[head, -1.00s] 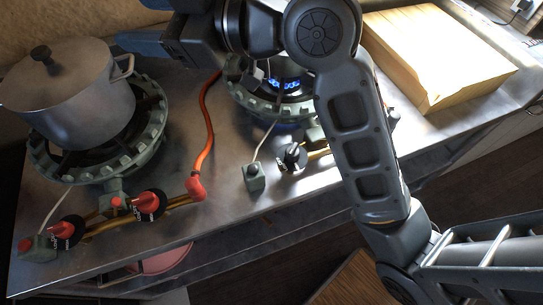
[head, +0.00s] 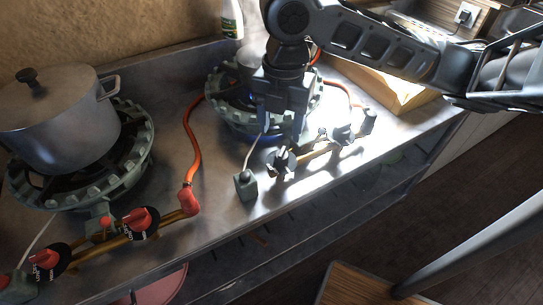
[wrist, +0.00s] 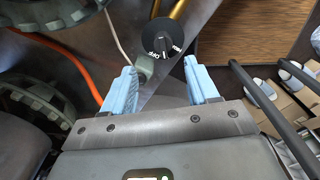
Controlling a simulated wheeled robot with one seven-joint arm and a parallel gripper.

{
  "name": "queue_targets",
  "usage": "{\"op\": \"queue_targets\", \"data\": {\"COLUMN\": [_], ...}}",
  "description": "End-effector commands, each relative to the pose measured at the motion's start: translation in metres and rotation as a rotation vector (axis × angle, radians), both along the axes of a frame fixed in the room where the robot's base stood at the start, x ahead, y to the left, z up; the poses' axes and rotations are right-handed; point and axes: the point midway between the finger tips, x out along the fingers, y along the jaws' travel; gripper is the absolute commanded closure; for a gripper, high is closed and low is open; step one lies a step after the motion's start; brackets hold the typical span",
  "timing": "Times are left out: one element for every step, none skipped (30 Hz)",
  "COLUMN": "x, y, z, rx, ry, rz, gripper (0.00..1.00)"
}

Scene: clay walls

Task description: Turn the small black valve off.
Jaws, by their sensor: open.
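A black valve knob (head: 281,160) sits on the brass pipe in front of the right burner. It also shows in the wrist view (wrist: 163,40), with OFF and other white lettering on its face. My gripper (head: 281,134) points down, open and empty, just behind and above this knob. In the wrist view its two blue fingertips (wrist: 163,80) are apart, with the knob beyond them and not between them. A second black knob (head: 342,133) sits farther right on the same pipe.
The right burner (head: 225,85) glows blue, partly hidden by my arm. A small grey box (head: 246,186) with a white cable stands left of the knob. An orange hose (head: 190,135) runs to the left pipe. A lidded pot (head: 60,125) stands on the left burner, with red knobs (head: 138,222) before it.

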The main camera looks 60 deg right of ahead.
Motion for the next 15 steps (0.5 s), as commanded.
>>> {"op": "queue_targets", "data": {"x": [-0.004,-0.005,-0.006,-0.006,-0.005,-0.005,-0.005,-0.005,-0.005,-0.005,-0.005,-0.005,-0.005,-0.005,-0.005], "y": [-0.004,-0.005,-0.005,-0.005,-0.005,-0.005,-0.004,-0.004,-0.004,-0.004,-0.004,-0.004,-0.004,-0.004,-0.004], "z": [-0.002,-0.004,-0.006,-0.009,-0.013,-0.018,-0.022,-0.027,-0.033,-0.038,-0.043,-0.049,-0.053,-0.057,-0.062], "rx": [-0.008,-0.010,-0.011,-0.010,-0.009,-0.008,-0.008,-0.009,-0.008,-0.007,-0.008,-0.007,-0.008,-0.008,-0.008], "ry": [0.013,0.018,0.021,0.021,0.020,0.020,0.020,0.020,0.019,0.019,0.018,0.019,0.018,0.017,0.017], "rz": [0.000,0.001,0.001,0.001,0.001,0.000,0.000,0.000,0.000,0.000,-0.001,-0.001,-0.001,0.000,0.000], "gripper": [0.41,0.41,0.41,0.41,0.41,0.41,0.41,0.41,0.41,0.41,0.41,0.41,0.41,0.41,0.41]}}
